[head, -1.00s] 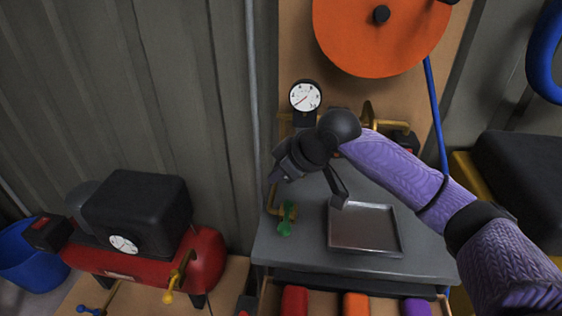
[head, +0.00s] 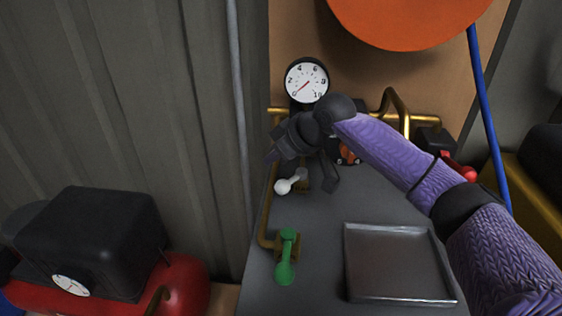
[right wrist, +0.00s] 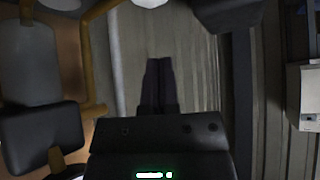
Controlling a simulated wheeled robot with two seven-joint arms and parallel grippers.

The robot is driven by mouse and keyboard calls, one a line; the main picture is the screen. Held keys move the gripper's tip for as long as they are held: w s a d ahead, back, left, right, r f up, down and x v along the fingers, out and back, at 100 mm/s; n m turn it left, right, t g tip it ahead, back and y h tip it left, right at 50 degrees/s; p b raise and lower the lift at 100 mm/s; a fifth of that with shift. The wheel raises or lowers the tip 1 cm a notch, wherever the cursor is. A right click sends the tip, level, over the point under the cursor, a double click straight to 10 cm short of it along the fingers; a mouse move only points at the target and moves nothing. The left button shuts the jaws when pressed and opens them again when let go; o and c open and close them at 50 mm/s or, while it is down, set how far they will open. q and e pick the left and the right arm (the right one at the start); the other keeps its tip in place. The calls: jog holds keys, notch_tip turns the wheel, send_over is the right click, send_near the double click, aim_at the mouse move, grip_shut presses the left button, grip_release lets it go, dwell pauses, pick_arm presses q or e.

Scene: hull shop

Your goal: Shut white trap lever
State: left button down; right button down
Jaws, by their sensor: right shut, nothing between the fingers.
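The white trap lever (head: 287,185) shows in the head view, on the brass pipe at the left of the grey bench, with its rounded white end toward the lower left. My right gripper (head: 272,156) is just above and left of it, apart from it in the picture. In the right wrist view its two dark fingers (right wrist: 158,70) lie together, with nothing between them. A white shape at that view's top edge is cut off, and I cannot tell if it is the lever. My left gripper is out of view.
A green lever (head: 286,262) sits nearer on the same pipe. A pressure gauge (head: 306,80) stands behind my gripper. A metal tray (head: 398,262) lies on the bench (head: 330,215). A red compressor (head: 185,285) stands at lower left, and an orange reel (head: 410,18) hangs above.

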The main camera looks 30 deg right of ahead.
aim_at(290, 182)
jog(key=f+b, duration=0.2)
jog(key=f, duration=0.1)
jog(key=f+b, duration=0.1)
jog(key=shift+w+a+f, duration=0.1)
jog(key=shift+w+f, duration=0.2)
jog(key=shift+f, duration=0.1)
jog(key=shift+s+b, duration=0.4)
jog(key=shift+s, duration=0.05)
jog(key=shift+r, duration=0.1)
